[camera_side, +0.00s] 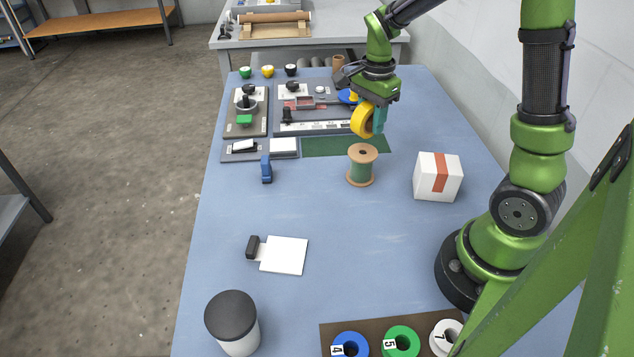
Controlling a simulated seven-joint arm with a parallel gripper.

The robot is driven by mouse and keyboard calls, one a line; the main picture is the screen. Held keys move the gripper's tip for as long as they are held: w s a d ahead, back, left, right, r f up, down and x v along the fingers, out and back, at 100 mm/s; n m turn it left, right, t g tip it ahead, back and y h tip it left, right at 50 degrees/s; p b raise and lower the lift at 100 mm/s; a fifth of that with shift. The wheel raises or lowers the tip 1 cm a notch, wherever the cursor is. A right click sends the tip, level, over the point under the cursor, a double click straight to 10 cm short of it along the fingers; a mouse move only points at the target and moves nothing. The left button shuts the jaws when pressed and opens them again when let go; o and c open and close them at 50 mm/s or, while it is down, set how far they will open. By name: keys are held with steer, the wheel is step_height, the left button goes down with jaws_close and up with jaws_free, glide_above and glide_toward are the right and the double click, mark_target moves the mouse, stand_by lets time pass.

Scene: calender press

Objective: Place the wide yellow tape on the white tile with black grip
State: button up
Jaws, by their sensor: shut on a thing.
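The wide yellow tape (362,120) is a roll held upright in my gripper (374,118), which is shut on it. My gripper holds it above the far part of the blue table, behind and above a wooden spool. The white tile (284,255) lies flat in the near left-middle of the table. Its black grip (253,247) sticks out on its left side. Nothing lies on the tile. The tape is well apart from it, farther back and to the right.
A wooden spool (361,166), a white box with an orange stripe (438,177) and a small blue object (266,169) stand mid-table. A dark-lidded jar (232,322) and a brown board (383,329) with numbered rolls are at the near edge. The surface around the tile is clear.

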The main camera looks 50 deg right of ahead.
steer(key=s+a+f+n, duration=0.1)
steer(key=s+a+n, duration=0.2)
steer(key=a, duration=0.6)
steer(key=s+a+f+n, duration=0.1)
steer(key=s+a+n, duration=0.25)
steer(key=a, duration=0.55)
steer(key=s+a+f+n, duration=0.1)
steer(key=s, duration=0.1)
steer(key=s+a+f+n, duration=0.1)
steer(key=s+a+n, duration=0.1)
steer(key=s, duration=0.1)
steer(key=s+a+n, duration=0.1)
steer(key=s+a, duration=0.1)
steer(key=shift+s+a+f+n, duration=0.1)
steer(key=shift+s+f+n, duration=0.15)
steer(key=shift+s+f, duration=0.15)
glide_above(278, 249)
steer(key=shift+f, duration=2.55)
